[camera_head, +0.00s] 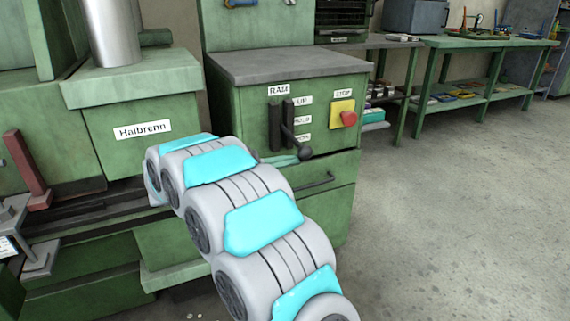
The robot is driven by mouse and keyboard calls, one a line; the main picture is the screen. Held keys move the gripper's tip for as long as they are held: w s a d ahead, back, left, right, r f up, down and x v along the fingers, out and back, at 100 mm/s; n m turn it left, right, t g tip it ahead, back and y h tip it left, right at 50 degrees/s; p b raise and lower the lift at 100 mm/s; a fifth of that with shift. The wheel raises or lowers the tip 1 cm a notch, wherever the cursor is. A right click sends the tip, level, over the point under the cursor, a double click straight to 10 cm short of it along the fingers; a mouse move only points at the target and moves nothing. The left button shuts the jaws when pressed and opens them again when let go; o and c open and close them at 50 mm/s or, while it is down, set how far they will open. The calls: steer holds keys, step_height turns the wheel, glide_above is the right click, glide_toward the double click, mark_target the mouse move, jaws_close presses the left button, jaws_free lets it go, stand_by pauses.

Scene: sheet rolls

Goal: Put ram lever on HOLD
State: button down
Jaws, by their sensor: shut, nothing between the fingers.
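The ram lever (289,130) is a dark bar with a round black knob (305,153), on the front of a green control cabinet. It slopes down and to the right from a dark slotted plate under a RAM label. Labels beside it read UP (303,100) and HOLD (302,119), with a third, lower label (303,138) hard to read. The knob is lower than that third label. My gripper (284,160) shows only in part, just left of the knob and mostly hidden behind my arm. It looks shut and empty; whether it touches the lever I cannot tell.
A red STOP button on a yellow box (343,113) sits right of the lever. A drawer with a dark handle (315,181) is below. The green Halbrenn machine (142,150) stands left. A green workbench (470,42) is at the back right. The floor at right is clear.

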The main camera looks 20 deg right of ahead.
steer(key=shift+r, duration=0.1)
steer(key=r+n+p, duration=0.1)
steer(key=p, duration=0.2)
steer(key=shift+s, duration=0.15)
steer(key=shift+f, duration=0.15)
stand_by(0.4)
